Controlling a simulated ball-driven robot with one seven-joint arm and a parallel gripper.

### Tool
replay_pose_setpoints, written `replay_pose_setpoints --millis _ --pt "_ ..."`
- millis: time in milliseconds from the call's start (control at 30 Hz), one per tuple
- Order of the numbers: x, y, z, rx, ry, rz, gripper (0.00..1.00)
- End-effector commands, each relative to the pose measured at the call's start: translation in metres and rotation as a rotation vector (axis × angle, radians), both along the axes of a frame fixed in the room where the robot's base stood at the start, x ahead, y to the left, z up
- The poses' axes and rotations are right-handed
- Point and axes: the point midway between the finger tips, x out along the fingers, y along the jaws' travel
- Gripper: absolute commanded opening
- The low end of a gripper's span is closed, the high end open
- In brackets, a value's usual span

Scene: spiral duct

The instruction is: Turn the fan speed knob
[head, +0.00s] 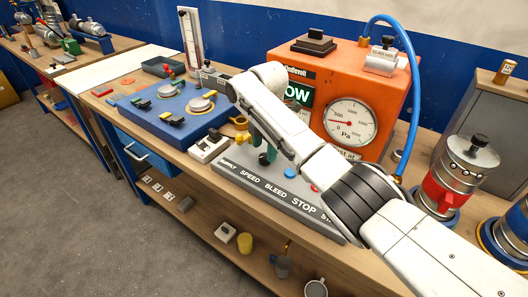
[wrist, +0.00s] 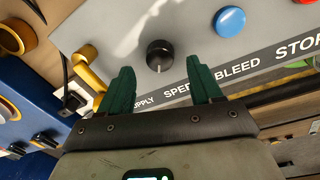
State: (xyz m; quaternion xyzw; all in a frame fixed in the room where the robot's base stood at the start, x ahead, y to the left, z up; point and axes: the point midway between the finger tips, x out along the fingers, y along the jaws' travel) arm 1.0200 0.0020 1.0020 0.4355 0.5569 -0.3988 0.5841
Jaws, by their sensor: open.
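The fan speed knob (wrist: 160,54) is a small round black knob with a pale pointer line, on the sloped grey control panel (wrist: 100,30), above the SPEED label. My gripper (wrist: 158,64) is open, its two green fingers either side of the knob in the wrist view, with gaps on both sides. Whether the fingertips reach down to the knob's height is unclear. In the head view the green fingers of my gripper (head: 262,152) are over the left part of the grey panel (head: 272,188), and the knob is hidden behind my arm and fingers.
A blue button (wrist: 229,20) and a red button (wrist: 304,2) lie right of the knob. A yellow curved part (wrist: 88,72) is close to the left finger. Behind the panel stands an orange gauge box (head: 385,100) with a blue hose (head: 414,110). A blue switch box (head: 170,112) is left.

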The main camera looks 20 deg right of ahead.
Motion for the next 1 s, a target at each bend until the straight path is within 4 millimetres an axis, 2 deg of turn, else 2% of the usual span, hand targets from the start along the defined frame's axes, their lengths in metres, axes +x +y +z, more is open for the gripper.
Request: replay_pose_setpoints --millis 200,600,1000 --pt "0.001 0.000 -0.025 -0.001 0.001 -0.002 0.64" --pt "0.002 0.000 -0.031 0.000 0.000 -0.001 0.63" --pt "0.002 0.000 -0.031 0.000 0.000 -0.001 0.25"
